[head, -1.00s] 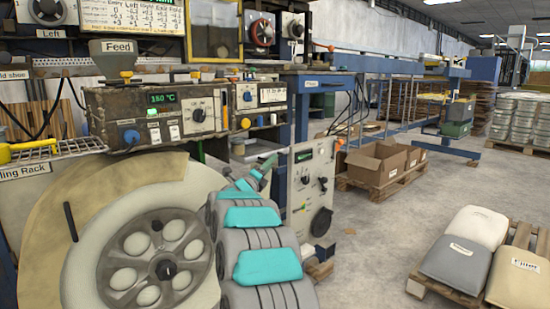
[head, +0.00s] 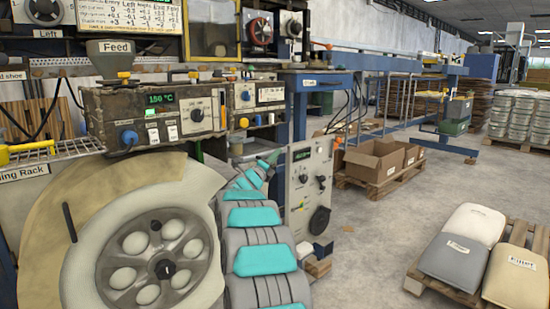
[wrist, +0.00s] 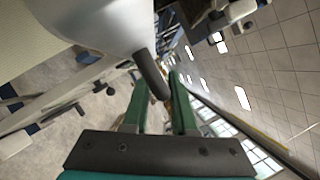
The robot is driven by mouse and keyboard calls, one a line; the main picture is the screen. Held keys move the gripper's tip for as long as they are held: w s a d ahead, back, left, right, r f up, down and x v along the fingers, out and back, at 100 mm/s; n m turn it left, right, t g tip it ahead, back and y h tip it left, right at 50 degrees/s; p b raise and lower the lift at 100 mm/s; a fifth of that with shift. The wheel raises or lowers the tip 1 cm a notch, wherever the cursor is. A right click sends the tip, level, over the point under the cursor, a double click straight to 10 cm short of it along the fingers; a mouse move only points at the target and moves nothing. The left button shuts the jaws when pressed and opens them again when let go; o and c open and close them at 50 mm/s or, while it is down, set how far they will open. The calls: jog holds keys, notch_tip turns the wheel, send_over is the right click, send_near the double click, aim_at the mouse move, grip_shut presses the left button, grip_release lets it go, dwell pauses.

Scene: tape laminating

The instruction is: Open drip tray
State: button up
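I cannot pick out the drip tray for sure in either view. In the head view my grey and teal arm reaches up beside the large cream wheel (head: 40,235) toward the heater machine (head: 105,115). Its far end is small there, near the right end of that machine. In the wrist view my gripper (wrist: 158,85) has two green fingers standing apart. A dark rod-like handle (wrist: 148,72) runs down from a pale rounded body (wrist: 95,18) and shows between the fingertips. I cannot tell whether the fingers touch it.
A grey control cabinet (head: 302,190) with a black knob stands right of my arm. Cardboard boxes (head: 372,160) on a pallet are further back. Sacks (head: 460,258) lie on a pallet at the lower right.

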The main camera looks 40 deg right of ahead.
grip_shut()
jog(key=shift+r, duration=0.1)
dwell(0.9)
